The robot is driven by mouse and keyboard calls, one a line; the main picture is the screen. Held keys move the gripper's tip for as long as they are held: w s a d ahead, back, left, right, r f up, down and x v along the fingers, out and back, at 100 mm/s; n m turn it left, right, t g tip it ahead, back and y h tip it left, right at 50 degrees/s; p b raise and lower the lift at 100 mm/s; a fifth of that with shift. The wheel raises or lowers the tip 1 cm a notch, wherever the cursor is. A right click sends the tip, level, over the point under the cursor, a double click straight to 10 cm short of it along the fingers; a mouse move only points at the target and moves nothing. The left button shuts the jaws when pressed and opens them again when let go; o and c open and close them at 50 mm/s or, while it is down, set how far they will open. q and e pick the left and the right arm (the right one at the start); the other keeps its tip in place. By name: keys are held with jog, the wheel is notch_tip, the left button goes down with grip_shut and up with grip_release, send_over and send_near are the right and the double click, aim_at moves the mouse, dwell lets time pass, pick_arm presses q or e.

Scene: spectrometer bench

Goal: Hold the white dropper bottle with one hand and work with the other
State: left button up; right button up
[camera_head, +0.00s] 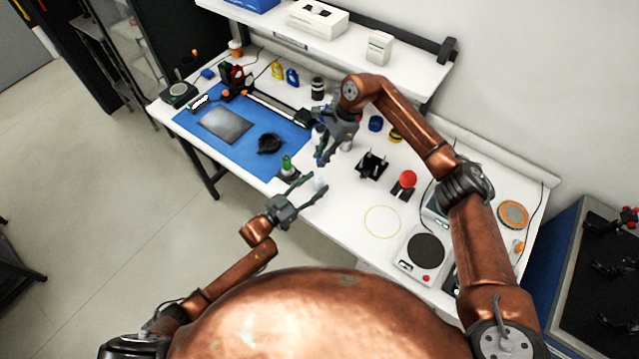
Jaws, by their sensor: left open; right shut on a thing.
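A small whitish shape, which looks like the white dropper bottle (320,184), is near the front edge of the white bench. It is small and faint, so its outline and cap are not clear. My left gripper (314,186) is open, with its two fingers spread on either side of this shape. I cannot tell whether they touch it. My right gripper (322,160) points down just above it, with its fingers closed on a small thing. The fingers largely hide what they hold.
A green-topped bottle (287,166) stands left of the grippers. A blue mat (191,121) bears a grey plate (225,125) and a black round dish (269,143). A black stand (372,165), a red-topped device (405,184) and a balance (424,252) are to the right.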

pick_arm(q)
jog(key=shift+x, duration=1.2)
grip_shut()
